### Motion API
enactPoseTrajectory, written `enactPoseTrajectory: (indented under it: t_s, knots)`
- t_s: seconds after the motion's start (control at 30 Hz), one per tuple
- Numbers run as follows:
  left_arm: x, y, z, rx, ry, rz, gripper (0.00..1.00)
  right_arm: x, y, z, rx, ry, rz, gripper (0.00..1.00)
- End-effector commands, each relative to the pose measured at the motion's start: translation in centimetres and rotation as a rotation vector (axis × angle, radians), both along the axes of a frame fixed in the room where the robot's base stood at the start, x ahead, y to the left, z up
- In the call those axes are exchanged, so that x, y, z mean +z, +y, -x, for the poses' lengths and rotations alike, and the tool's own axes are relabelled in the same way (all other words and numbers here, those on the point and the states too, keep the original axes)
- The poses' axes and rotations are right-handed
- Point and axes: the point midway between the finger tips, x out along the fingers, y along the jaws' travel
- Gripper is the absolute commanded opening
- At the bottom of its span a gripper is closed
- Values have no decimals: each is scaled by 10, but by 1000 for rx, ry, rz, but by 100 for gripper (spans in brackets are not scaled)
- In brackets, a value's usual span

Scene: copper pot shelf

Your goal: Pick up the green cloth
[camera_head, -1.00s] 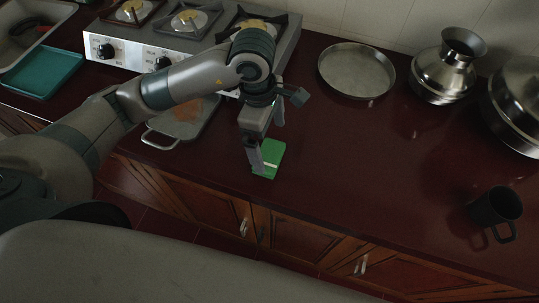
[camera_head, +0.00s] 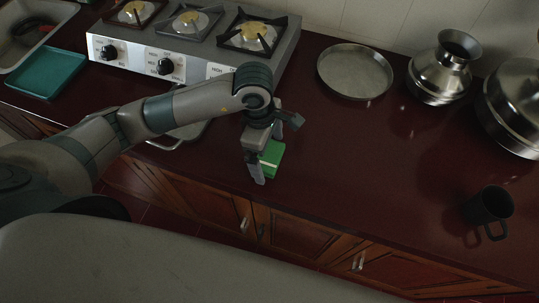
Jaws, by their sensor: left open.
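The green cloth (camera_head: 272,154) lies folded on the dark red counter (camera_head: 340,165) near its front edge, with a pale stripe across it. My left gripper (camera_head: 266,169) is open, pointing down at the cloth. One finger is at the cloth's front left side, and the gripper hides part of the cloth. I cannot tell whether the fingers touch it. My right gripper is not in view.
A gas stove (camera_head: 190,45) stands behind my left arm. A tray with a handle (camera_head: 163,143) is partly hidden under the arm. A round metal plate (camera_head: 355,71), a metal pot (camera_head: 440,75) and a dark mug (camera_head: 488,207) stand to the right. The counter between is clear.

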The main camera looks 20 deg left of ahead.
Motion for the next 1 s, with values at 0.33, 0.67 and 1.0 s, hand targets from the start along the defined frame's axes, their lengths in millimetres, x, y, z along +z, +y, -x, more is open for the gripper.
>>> enactPoseTrajectory:
  t_s: [0.33, 0.67, 1.0]
  knots:
    - [0, 0, 0, 0, 0, 0, 55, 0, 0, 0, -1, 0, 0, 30]
    - [2, 0, 0, 0, -1, 0, 52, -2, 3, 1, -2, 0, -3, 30]
    - [34, 0, -1, -1, -5, 1, 52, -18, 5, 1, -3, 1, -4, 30]
